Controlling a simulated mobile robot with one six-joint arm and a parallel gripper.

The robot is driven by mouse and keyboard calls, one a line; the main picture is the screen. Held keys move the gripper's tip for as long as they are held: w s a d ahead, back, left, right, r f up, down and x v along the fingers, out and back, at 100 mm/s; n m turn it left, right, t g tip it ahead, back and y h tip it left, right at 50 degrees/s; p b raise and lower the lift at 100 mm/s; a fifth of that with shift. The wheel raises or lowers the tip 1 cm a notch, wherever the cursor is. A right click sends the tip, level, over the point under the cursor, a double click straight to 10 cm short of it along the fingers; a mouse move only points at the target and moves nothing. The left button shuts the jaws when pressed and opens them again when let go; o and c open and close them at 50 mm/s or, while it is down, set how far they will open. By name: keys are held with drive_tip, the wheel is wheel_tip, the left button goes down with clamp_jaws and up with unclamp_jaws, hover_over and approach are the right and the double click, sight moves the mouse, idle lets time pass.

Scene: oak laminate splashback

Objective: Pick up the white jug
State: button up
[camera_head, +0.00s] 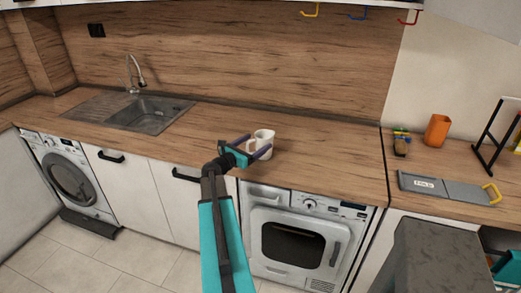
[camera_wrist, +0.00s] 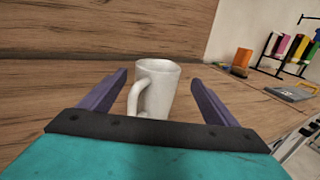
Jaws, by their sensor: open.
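The white jug (camera_head: 263,141) stands upright on the wooden worktop, near the worktop's front edge and above the white oven-like appliance. My gripper (camera_head: 256,145) is open, with its fingers level with the jug. In the wrist view the white jug (camera_wrist: 157,88) stands between the two purple fingers of my gripper (camera_wrist: 160,90), with a gap on each side. Its handle faces toward the gripper and to the left. The jug's lower part is hidden behind the dark gripper bar.
A grey sink (camera_head: 148,113) with a tap lies to the left. On the right-hand counter are an orange cup (camera_head: 437,130), a small multicoloured item (camera_head: 401,142), a grey case (camera_head: 447,188) with a yellow handle and a black rack (camera_head: 493,140). The worktop around the jug is clear.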

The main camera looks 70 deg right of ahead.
sight(258, 140)
drive_tip(key=shift+w+p+x, duration=0.2)
drive_tip(key=shift+p+x, duration=0.95)
drive_tip(key=shift+x, duration=0.45)
drive_tip(key=shift+p+x, duration=0.35)
drive_tip(key=shift+x, duration=0.7)
drive_tip(key=shift+f, duration=0.1)
drive_tip(key=c, duration=1.9)
drive_tip(key=shift+o, duration=0.2)
